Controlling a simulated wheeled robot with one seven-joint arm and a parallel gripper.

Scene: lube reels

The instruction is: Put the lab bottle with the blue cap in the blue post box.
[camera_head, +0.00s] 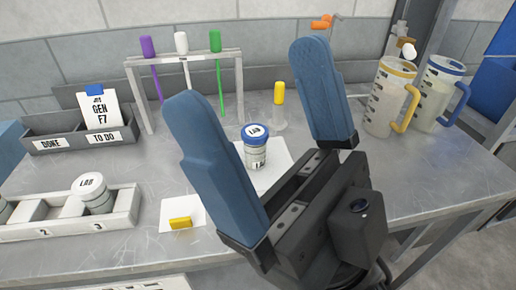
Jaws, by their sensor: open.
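The lab bottle with the blue cap (256,155) stands upright on a white sheet (272,178) near the middle of the bench. My gripper (248,73) is open, with two wide blue fingers. In the picture the bottle shows between the fingers, closer to the left one, and nothing is held. I cannot tell how far above the bench the fingers are. A blue surface (8,150) is cut off at the left edge, and a blue panel (494,78) is cut off at the upper right. I cannot tell whether either is the post box.
A rack (184,58) with purple, white and green sticks stands behind. A yellow-capped tube (279,98) is behind the bottle. Two jugs, yellow-rimmed (382,100) and blue-rimmed (433,92), stand right. A grey tray (62,140) and a numbered holder (122,214) with white-lidded jars are left.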

